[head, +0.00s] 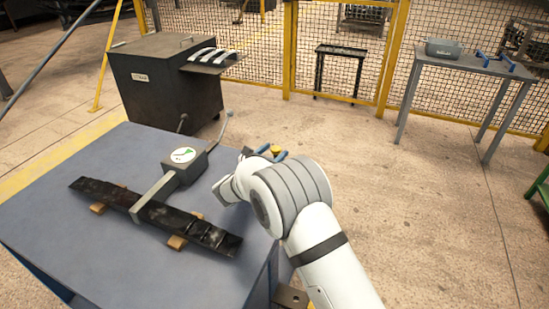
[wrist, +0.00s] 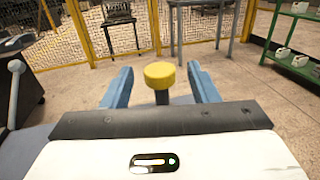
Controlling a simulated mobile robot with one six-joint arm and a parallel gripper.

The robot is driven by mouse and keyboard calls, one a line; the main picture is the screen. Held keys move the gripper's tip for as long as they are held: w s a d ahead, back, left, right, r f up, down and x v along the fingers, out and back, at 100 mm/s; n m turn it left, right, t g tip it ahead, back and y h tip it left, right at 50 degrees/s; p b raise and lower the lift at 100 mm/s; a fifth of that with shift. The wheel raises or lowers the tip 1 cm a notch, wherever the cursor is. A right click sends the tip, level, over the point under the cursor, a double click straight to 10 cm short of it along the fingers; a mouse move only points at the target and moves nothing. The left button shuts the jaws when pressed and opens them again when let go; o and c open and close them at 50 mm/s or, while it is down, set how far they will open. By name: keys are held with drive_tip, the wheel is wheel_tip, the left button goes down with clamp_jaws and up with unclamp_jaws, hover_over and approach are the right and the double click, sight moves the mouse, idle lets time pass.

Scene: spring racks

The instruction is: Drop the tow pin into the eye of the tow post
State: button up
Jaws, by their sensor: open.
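A yellow knob on a dark stem, which looks like the tow pin (wrist: 160,75), stands upright between my fingers in the wrist view. Its yellow top also shows in the head view (head: 276,150), just beyond the blue table's right edge. My gripper (wrist: 160,86) is open, with one blue finger on each side of the pin and a gap on both sides. In the head view my gripper (head: 271,152) is largely hidden behind my white wrist. The pin's lower end and whatever it stands in are hidden. I cannot make out the tow post or its eye.
The blue table (head: 75,235) holds a dark leaf spring (head: 105,193) on wooden blocks and a grey gauge box (head: 188,160). A dark cabinet (head: 165,85) stands behind. A grey side table (head: 475,65) stands at back right. Floor between is clear.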

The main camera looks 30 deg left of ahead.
drive_tip(key=shift+w+d, duration=0.1)
drive_tip(key=shift+w, duration=0.8)
drive_tip(key=shift+r, duration=0.1)
clamp_jaws()
